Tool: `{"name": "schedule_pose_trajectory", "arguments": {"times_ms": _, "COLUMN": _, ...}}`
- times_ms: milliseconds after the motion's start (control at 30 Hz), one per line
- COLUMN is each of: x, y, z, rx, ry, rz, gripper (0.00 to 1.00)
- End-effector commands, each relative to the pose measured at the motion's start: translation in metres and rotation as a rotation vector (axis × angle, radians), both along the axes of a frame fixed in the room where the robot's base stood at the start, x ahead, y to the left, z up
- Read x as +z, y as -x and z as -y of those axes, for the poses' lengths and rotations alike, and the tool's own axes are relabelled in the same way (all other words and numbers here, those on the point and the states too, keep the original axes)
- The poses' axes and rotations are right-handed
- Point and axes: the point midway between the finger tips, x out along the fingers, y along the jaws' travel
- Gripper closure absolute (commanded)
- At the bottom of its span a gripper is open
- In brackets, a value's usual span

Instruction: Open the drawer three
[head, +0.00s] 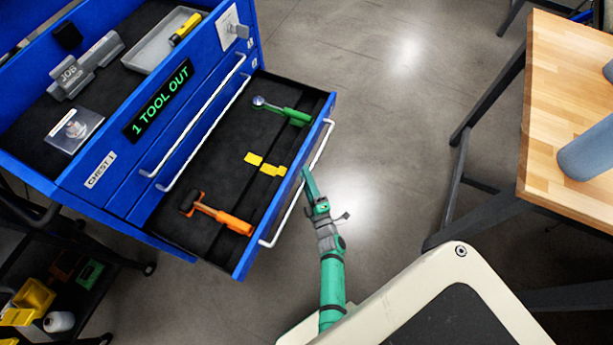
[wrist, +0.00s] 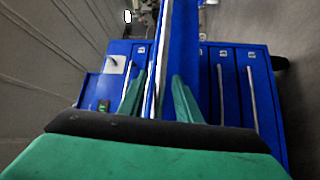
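The blue tool chest (head: 120,190) stands at the left of the head view. Its third drawer from the top (head: 243,262) is pulled well out, with two closed drawer handles above it. The pulled-out drawer has a pale bar handle (head: 268,243) along its front. My green gripper (head: 307,176) is at the far half of this handle. In the wrist view my gripper (wrist: 160,82) has its two fingers apart, on either side of the handle bar (wrist: 154,92). The blue drawer front (wrist: 180,45) runs up the middle of that view. I see no clear finger contact with the bar.
The open drawer holds a green-handled ratchet (head: 290,113), an orange hammer (head: 222,215) and yellow pieces (head: 265,165). A wooden workbench (head: 560,90) stands at the right. Bare floor (head: 400,130) lies between them. A dark cart (head: 75,310) is at lower left.

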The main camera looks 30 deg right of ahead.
Motion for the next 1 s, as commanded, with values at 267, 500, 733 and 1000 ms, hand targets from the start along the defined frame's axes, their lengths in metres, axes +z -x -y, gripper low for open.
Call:
{"name": "schedule_pose_trajectory", "arguments": {"times_ms": 267, "x": -0.002, "y": 0.010, "z": -0.002, "rx": -0.001, "ry": 0.000, "rz": -0.002, "gripper": 0.69}}
{"name": "schedule_pose_trajectory", "arguments": {"times_ms": 500, "x": -0.009, "y": 0.051, "z": -0.012, "rx": -0.002, "ry": -0.001, "rz": -0.003, "gripper": 0.69}}
{"name": "schedule_pose_trajectory", "arguments": {"times_ms": 733, "x": -0.013, "y": 0.087, "z": -0.021, "rx": -0.002, "ry": -0.001, "rz": -0.002, "gripper": 0.69}}
{"name": "schedule_pose_trajectory", "arguments": {"times_ms": 1000, "x": -0.015, "y": 0.104, "z": -0.025, "rx": -0.001, "ry": 0.000, "rz": 0.000, "gripper": 0.69}}
